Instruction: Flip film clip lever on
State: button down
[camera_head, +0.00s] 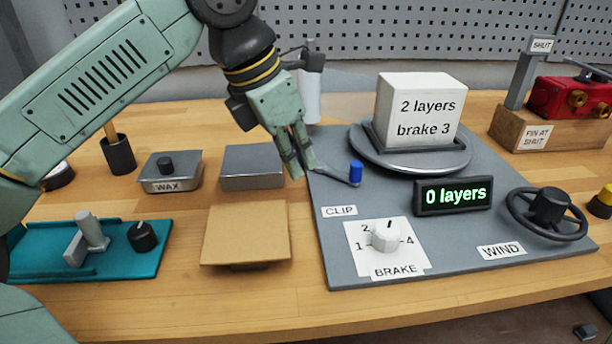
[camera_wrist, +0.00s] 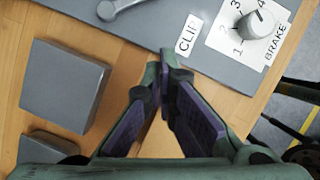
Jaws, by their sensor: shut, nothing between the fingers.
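The clip lever (camera_head: 338,176) is a thin grey arm with a blue knob (camera_head: 355,172) at its right end. It lies low over the grey panel (camera_head: 335,240), above the "CLIP" label (camera_head: 340,211). In the wrist view, part of the lever (camera_wrist: 121,7) shows at the top edge, cut off by the frame. My gripper (camera_head: 301,173) is shut and empty, pointing down by the lever's left end; I cannot tell whether they touch. In the wrist view, the fingertips (camera_wrist: 165,62) meet near the panel's edge, left of the "CLIP" label.
A turntable (camera_head: 410,160) bears a white box reading "2 layers brake 3". A display (camera_head: 453,195) reads "0 layers". The brake knob (camera_head: 385,236) and wind wheel (camera_head: 547,212) stand nearer the front. A grey block (camera_head: 252,167) and a brown block (camera_head: 245,233) lie left of the panel.

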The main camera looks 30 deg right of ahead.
jog(key=v, duration=0.5)
jog(key=shift+s+r, duration=0.1)
jog(key=shift+s, duration=0.05)
dwell(0.3)
